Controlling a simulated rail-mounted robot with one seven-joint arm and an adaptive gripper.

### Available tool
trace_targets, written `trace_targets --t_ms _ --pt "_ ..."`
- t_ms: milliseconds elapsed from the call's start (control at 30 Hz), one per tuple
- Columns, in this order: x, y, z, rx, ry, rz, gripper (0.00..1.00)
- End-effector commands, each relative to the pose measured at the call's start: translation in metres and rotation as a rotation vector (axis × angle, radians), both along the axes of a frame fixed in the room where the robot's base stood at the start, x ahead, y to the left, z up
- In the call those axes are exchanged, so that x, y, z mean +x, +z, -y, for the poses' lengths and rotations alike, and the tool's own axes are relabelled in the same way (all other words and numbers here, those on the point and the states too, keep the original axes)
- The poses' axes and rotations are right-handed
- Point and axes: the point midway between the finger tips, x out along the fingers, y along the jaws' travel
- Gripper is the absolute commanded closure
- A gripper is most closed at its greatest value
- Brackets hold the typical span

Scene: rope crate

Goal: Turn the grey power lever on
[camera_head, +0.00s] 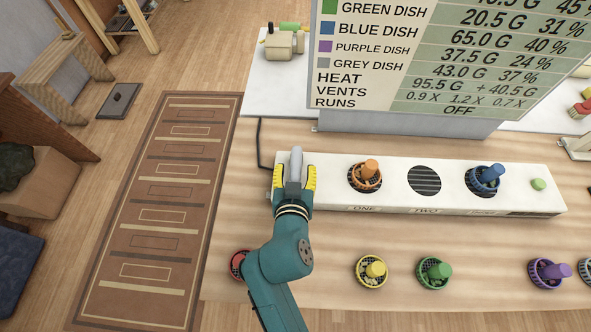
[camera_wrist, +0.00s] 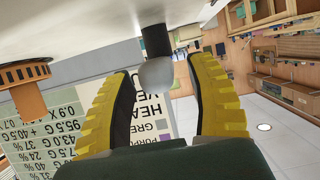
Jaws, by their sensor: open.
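The grey power lever (camera_head: 296,163) stands at the left end of the long white unit (camera_head: 395,198). In the wrist view the lever (camera_wrist: 157,76) has a rounded grey end and a dark base. My gripper (camera_head: 295,180) is open, with its yellow-padded fingers on either side of the lever. In the wrist view there is a gap between the lever and each finger of my gripper (camera_wrist: 160,85). The display board (camera_head: 400,60) behind reads OFF on its bottom line.
An orange-handled dish (camera_head: 366,176) and a blue-handled dish (camera_head: 486,179) sit on the unit, with a bare dark grille (camera_head: 424,181) between them. Yellow (camera_head: 371,271), green (camera_head: 434,272) and purple (camera_head: 549,272) dishes stand along the front. A red dish (camera_head: 238,264) is partly hidden by my arm.

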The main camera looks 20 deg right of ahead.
Motion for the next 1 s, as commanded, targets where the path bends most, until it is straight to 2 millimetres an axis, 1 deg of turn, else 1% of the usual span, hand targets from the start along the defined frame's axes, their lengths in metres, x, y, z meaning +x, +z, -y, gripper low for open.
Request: trace_targets --t_ms 267,300,467,500,567,600,1000 --pt "0.0026 -0.0014 0.0016 0.000 0.000 -0.001 0.44" --pt "0.0026 -0.0014 0.0016 0.000 0.000 -0.001 0.46" --pt "0.0026 -0.0012 0.0015 0.001 0.000 0.000 0.77" --pt "0.0025 -0.0012 0.0014 0.001 0.000 0.000 0.84" --pt "0.0025 -0.0012 0.0014 0.001 0.000 0.000 0.96" --pt "0.0024 -0.0013 0.0014 0.001 0.000 0.000 1.00" --pt "0.0032 -0.0029 -0.0012 0.002 -0.004 -0.001 1.00"
